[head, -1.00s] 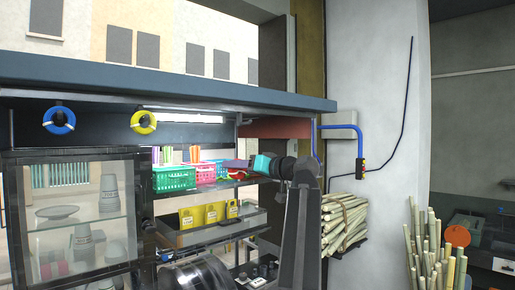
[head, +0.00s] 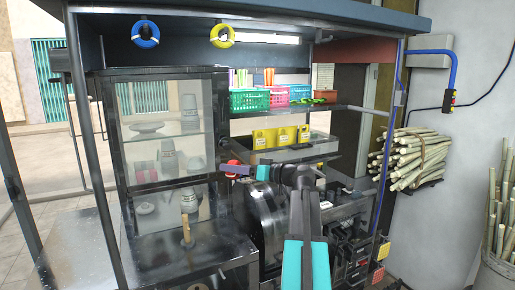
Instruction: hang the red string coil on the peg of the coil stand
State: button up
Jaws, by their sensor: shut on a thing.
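The red string coil (head: 231,163) is small and partly hidden at the tip of my gripper (head: 231,170). My gripper is shut on it and points left, holding it in the air. The coil stand (head: 187,241) is on the metal counter at the lower left. Its pale wooden peg (head: 186,224) stands upright on a dark base. In the picture, the coil is above and to the right of the peg, apart from it. I cannot tell their difference in depth.
A glass cabinet (head: 165,134) with cups and bowls stands behind the peg. Blue (head: 146,43) and yellow (head: 232,36) coils hang under the roof.

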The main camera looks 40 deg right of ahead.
jog(key=a+f+n+g+y+b, duration=0.1)
jog(key=a+f+n+g+y, duration=0.1)
jog(key=a+f, duration=0.9)
jog(key=a+f+n+g+y+b, duration=0.1)
jog(key=a+f+n+g+y, duration=0.1)
jog(key=a+f, duration=0.8)
jog(key=w+a+f+n+g+y+b, duration=0.1)
jog(key=a+f+n+g+y, duration=0.1)
jog(key=a+f, duration=0.9)
jog(key=a+n+y, duration=0.1)
jog(key=a+y, duration=0.1)
jog(key=a, duration=0.7)
jog(key=shift+a+f, duration=0.35)
jog(key=shift+w, duration=0.15)
